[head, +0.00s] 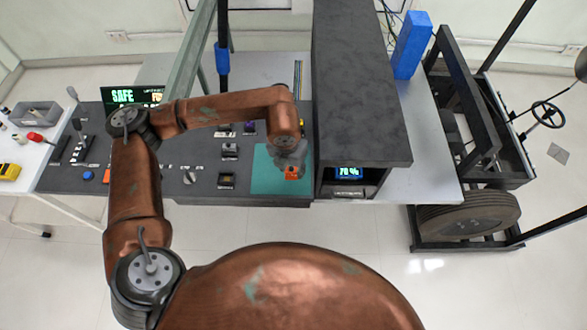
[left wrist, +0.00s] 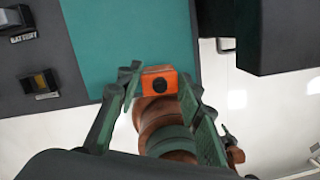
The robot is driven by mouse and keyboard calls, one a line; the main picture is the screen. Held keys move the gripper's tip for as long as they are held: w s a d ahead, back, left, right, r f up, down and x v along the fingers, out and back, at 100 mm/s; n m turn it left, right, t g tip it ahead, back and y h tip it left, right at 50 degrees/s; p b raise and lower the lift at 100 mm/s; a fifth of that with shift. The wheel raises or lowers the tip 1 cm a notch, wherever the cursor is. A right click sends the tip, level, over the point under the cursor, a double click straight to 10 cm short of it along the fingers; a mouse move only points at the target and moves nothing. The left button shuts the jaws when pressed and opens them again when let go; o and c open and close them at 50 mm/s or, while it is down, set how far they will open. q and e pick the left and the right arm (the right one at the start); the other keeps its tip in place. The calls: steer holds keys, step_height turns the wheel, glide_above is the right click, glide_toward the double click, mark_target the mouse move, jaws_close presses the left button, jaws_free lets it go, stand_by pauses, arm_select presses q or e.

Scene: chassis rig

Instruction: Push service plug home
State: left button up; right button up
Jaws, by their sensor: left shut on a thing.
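The orange service plug (head: 291,173) is at the front edge of the teal mat (head: 268,178) in the head view. My left gripper (head: 292,160) reaches down over it and is shut on it. In the left wrist view the plug (left wrist: 158,82) sits between the two fingertips, with a round black spot on its visible face. Whether it touches the mat is hard to tell. A dark socket-like unit with a brownish opening (head: 227,181) sits on the panel left of the mat; it also shows in the left wrist view (left wrist: 40,84). My right gripper is not visible.
The dark panel (head: 205,181) carries several small units and a knob (head: 190,176). A tall dark housing with a "70 %" display (head: 348,173) stands close right of the mat. A grey bin (head: 36,114) and a red-handled tool (head: 36,137) lie far left.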

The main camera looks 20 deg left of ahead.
arm_select(q)
steer(key=s+a+r, duration=0.2)
steer(key=s+r, duration=0.6)
steer(key=s, duration=0.4)
steer(key=s+a+p, duration=0.3)
steer(key=s+a, duration=0.1)
steer(key=a, duration=0.7)
steer(key=w+a+f, duration=0.2)
steer(key=w+f, duration=0.1)
steer(key=w+a+f, duration=0.3)
steer(key=w+a+f+b, duration=0.1)
steer(key=w+a+f, duration=0.2)
steer(key=w, duration=0.1)
steer(key=shift+w, duration=0.1)
steer(key=shift+w+a+f, duration=0.2)
steer(key=shift+f, duration=0.05)
steer(key=f, duration=0.3)
steer(key=shift+w+a+f, duration=0.2)
steer(key=shift+f, duration=0.1)
steer(key=shift+f, duration=0.1)
